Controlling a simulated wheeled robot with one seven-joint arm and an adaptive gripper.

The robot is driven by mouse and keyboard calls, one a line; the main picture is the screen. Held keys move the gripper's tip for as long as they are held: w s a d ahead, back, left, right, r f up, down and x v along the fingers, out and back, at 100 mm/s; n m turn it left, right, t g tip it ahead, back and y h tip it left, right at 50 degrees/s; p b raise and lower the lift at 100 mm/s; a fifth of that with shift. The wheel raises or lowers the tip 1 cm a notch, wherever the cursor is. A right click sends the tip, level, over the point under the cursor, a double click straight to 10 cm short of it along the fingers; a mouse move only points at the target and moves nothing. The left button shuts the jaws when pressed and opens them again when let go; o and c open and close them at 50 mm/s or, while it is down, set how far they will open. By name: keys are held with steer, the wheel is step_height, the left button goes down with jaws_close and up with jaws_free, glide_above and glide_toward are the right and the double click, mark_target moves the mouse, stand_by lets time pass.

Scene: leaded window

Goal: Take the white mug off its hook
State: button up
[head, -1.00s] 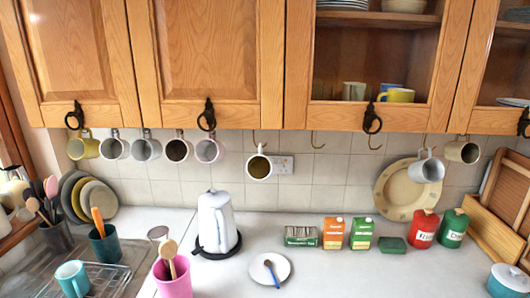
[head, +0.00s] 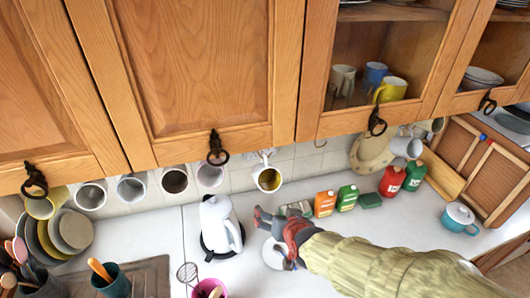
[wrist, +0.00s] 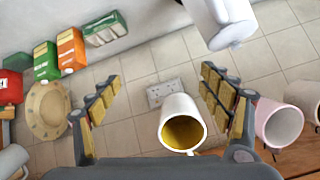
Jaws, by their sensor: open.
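The white mug with a yellow inside (head: 268,178) hangs below the wall cupboard, near the middle of the head view. Its handle is up at the hook, and the hook itself is hard to make out. In the wrist view the mug (wrist: 172,108) shows mouth toward the camera, low between my two fingers and nearer the right one. My gripper (wrist: 160,78) is open and empty, with its padded fingers spread wide. In the head view my gripper (head: 274,236) is below the mug, over the counter, and apart from it.
More mugs hang left of it, the nearest a pinkish one (head: 210,174). A white kettle (head: 217,222) stands on the counter to the lower left. Cartons (head: 325,203) and red and green canisters (head: 392,181) stand right. The cupboard (head: 195,70) overhangs the mugs.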

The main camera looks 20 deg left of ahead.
mark_target(263, 173)
steer(key=w+a+r+m+t+y+p, duration=0.1)
steer(key=w+a+r+t, duration=0.3)
steer(key=w+r, duration=0.15)
steer(key=shift+p+x, duration=0.6)
steer(key=shift+x, duration=2.85)
steer(key=shift+a+r, duration=0.1)
steer(key=shift+c, duration=1.4)
steer(key=shift+r, duration=0.1)
steer(key=c, duration=1.7)
